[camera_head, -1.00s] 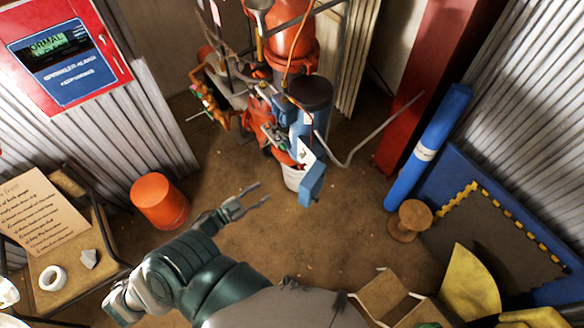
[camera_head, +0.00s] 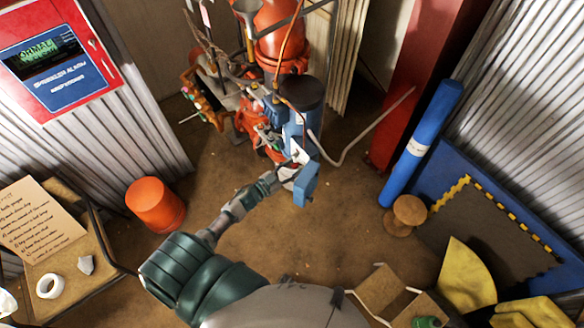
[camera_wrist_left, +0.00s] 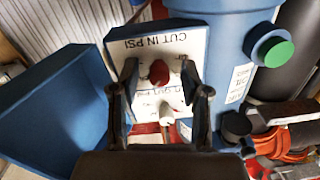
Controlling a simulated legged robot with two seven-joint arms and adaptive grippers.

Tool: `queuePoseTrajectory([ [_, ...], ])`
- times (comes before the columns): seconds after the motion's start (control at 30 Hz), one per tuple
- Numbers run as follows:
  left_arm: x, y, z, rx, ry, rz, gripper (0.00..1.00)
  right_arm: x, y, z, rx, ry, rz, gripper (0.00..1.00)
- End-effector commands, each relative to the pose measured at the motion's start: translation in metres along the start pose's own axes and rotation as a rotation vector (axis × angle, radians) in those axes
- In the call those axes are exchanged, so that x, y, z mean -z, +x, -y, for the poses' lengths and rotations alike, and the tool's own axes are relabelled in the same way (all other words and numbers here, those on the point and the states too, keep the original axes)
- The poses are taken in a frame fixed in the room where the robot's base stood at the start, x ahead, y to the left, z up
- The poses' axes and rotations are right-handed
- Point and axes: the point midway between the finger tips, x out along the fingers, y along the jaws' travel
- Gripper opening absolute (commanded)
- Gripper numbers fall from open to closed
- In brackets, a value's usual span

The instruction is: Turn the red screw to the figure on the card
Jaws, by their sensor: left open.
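The red screw (camera_wrist_left: 159,73) sits on a white plate (camera_wrist_left: 150,47) lettered "CUT IN PSI", upside down in the left wrist view. The plate (camera_head: 300,152) shows small in the head view, on the blue switch box. My left gripper (camera_wrist_left: 160,80) is open, its two fingers on either side of the red screw and apart from it. In the head view the left gripper (camera_head: 287,174) reaches the front of the box. A second, pale-tipped screw (camera_wrist_left: 166,116) sits nearer the gripper's palm. A written card (camera_head: 42,222) leans on the chair at left; its figures are too small to read.
A blue open cover (camera_wrist_left: 65,110) stands left of the plate. A blue body with a green button (camera_wrist_left: 278,54) is at right. Red pipework (camera_head: 281,48) rises behind. An orange bucket (camera_head: 156,204) and a wooden spool (camera_head: 407,212) stand on the floor, with clear floor between.

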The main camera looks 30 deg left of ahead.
Motion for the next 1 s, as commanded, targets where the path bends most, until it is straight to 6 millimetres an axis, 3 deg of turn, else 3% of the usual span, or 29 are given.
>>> queuePoseTrajectory([
  [0.27, -0.0002, 0.0021, 0.0, 0.0, 0.0, 0.0, 0.46, 0.0, -0.0001, 0.0002, 0.0, 0.0, 0.0, 0.0],
  [0.47, 0.0, 0.002, 0.0001, 0.0, 0.001, 0.0, 0.01, -0.0001, -0.0001, 0.0003, 0.0, 0.0, 0.0, 0.0],
  [1.0, 0.0001, 0.002, 0.0008, 0.002, 0.093, -0.003, 0.0, -0.0001, -0.0009, 0.0004, 0.001, 0.0, 0.0, 0.0],
])
